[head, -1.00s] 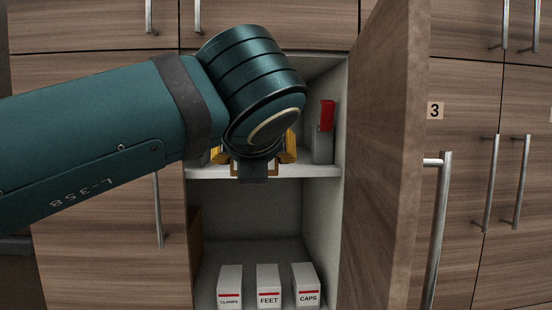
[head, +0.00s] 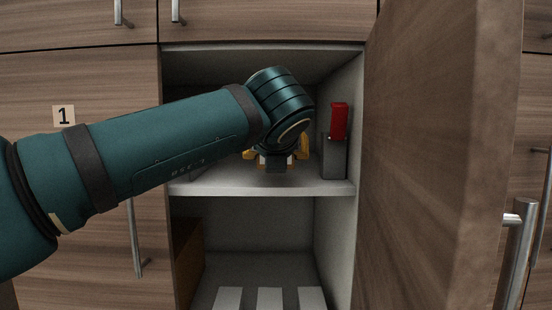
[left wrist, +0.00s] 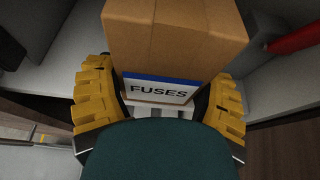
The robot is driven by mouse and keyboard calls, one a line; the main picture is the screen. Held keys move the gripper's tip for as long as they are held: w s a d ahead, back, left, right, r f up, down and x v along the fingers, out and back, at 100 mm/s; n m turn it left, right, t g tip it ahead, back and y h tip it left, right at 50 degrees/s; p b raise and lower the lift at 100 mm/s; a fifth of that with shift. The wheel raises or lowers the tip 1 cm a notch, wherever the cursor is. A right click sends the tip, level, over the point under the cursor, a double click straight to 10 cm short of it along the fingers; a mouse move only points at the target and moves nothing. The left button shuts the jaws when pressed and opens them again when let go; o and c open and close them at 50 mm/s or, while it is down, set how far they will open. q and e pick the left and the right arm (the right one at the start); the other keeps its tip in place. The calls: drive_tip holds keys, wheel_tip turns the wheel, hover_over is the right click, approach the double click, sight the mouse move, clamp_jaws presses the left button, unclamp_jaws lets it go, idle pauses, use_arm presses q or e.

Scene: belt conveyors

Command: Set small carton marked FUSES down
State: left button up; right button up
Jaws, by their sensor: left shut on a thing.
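The small carton marked FUSES (left wrist: 175,40) is brown cardboard with a white label edged in blue. It fills the upper middle of the left wrist view, between the yellow fingers of my left gripper (left wrist: 158,105), which is shut on it. In the head view my left gripper (head: 277,158) is at the upper shelf (head: 260,187) of the open cabinet, and my wrist hides most of the carton. I cannot tell whether the carton touches the shelf. My right gripper is not in view.
A grey holder (head: 333,160) with a red thing (head: 339,120) stands on the shelf's right side. A grey item (head: 195,174) is partly hidden at left. The open door (head: 430,150) bounds the right; the cabinet's left wall bounds the other side.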

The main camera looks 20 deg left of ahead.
use_arm(q)
drive_tip(key=w+a, duration=0.1)
drive_tip(key=w, duration=0.1)
drive_tip(key=w+a, duration=0.1)
drive_tip(key=w, duration=0.1)
drive_tip(key=w+a+p, duration=0.1)
drive_tip(key=w, duration=0.1)
drive_tip(key=shift+w+r, duration=0.1)
drive_tip(key=shift+w, duration=0.05)
drive_tip(key=f, duration=0.3)
drive_tip(key=shift+w+a, duration=0.25)
drive_tip(key=shift+w, duration=0.15)
drive_tip(key=shift+d+f, duration=0.1)
drive_tip(key=shift+f, duration=0.15)
drive_tip(key=shift+f+b, duration=0.15)
drive_tip(key=shift+b, duration=0.15)
drive_tip(key=o, duration=1.2)
drive_tip(key=shift+o, duration=0.2)
drive_tip(key=shift+s+r, duration=0.15)
drive_tip(key=shift+r, duration=0.05)
drive_tip(key=v, duration=1.1)
drive_tip(key=shift+s, duration=0.35)
